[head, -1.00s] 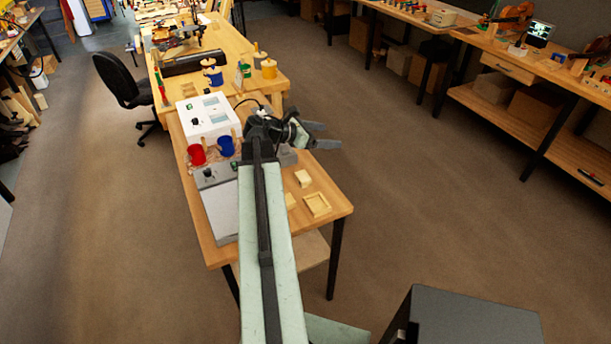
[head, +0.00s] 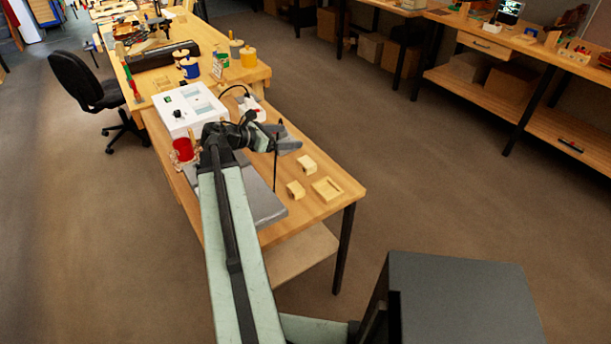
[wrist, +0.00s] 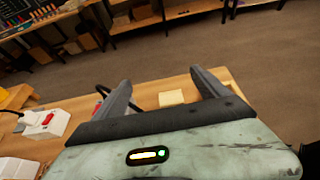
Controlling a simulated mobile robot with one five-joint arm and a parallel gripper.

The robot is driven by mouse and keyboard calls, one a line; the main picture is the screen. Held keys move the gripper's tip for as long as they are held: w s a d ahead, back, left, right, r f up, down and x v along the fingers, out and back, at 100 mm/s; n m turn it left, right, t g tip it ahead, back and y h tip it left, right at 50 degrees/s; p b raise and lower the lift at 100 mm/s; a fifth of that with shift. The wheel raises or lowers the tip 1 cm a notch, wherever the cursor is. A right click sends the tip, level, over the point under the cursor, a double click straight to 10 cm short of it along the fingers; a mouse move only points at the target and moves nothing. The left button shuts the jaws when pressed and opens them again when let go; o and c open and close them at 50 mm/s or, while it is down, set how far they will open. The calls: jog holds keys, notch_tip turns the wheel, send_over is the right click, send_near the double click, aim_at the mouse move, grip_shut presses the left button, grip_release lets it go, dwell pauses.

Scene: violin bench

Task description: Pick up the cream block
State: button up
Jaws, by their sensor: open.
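Two small pale blocks lie on the wooden bench in the head view: a cream block (head: 307,163) farther back and another block (head: 296,190) nearer me. Their colours are close, so I cannot firmly tell which one the task names. My gripper (head: 288,138) is above the bench, behind and left of both blocks in the picture, touching neither. In the wrist view my gripper (wrist: 160,80) has its two fingers spread with nothing held. One pale block (wrist: 171,97) shows between and beyond the fingers on the bench top.
A shallow wooden tray (head: 340,194) lies by the bench's right corner, close to the blocks. A white instrument box (head: 188,108), a red cup (head: 184,149) and a grey slab (head: 262,205) stand left of them. A white box with a red switch (wrist: 40,125) is at the wrist view's left.

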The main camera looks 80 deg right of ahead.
jog(key=b, duration=1)
send_near(305, 162)
jog(key=x, duration=0.2)
jog(key=shift+d+f, duration=0.25)
jog(key=shift+d, duration=0.05)
jog(key=shift+b+x, duration=0.35)
jog(key=shift+x, duration=1)
jog(key=b+x, duration=0.2)
jog(key=x, duration=0.3)
jog(key=shift+s+a, duration=0.1)
jog(key=shift+s, duration=0.1)
jog(key=shift+r, duration=0.1)
jog(key=c, duration=1.4)
